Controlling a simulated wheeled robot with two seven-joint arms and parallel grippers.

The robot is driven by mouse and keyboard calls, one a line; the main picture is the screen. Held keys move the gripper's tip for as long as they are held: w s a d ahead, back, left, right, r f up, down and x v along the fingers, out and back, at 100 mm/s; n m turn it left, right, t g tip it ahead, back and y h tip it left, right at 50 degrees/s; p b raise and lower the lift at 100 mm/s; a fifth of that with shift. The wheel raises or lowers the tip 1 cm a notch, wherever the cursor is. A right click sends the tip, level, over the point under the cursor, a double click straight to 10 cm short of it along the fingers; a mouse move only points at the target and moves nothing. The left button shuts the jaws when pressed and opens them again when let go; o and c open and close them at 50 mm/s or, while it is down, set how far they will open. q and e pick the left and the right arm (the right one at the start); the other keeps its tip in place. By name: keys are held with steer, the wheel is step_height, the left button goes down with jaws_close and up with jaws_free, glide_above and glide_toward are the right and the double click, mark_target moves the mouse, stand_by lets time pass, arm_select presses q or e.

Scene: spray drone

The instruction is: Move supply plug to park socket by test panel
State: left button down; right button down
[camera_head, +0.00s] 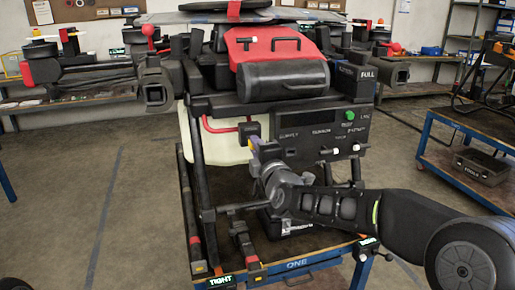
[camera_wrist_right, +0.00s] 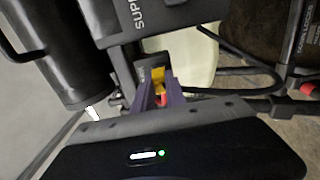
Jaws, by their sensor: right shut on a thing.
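The test panel (camera_head: 322,135) is a dark box on the front of the drone, with white lettering, a green button and pale knobs. My right gripper (camera_head: 257,150) is at the panel's left edge. In the right wrist view its purple fingers (camera_wrist_right: 160,88) are shut on the yellow supply plug (camera_wrist_right: 159,74), which has a little red below it. The plug's far end is at a small black block (camera_wrist_right: 150,72) beside the "SUP..." lettering. I cannot tell whether it is seated there. I cannot pick out the park socket. My left gripper is not in view.
A red cable (camera_head: 218,128) loops beside the pale tank (camera_head: 215,143) left of the panel. The drone's black legs (camera_head: 196,190) stand on a blue-edged stand (camera_head: 300,266). A blue cart with a toolbox (camera_head: 482,166) is at right. Open floor lies left.

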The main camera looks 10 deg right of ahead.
steer(key=c, duration=1.3)
jaws_free()
steer(key=shift+w, duration=0.1)
steer(key=s, duration=0.7)
steer(key=shift+s+d+b, duration=0.25)
steer(key=shift+s+b, duration=0.15)
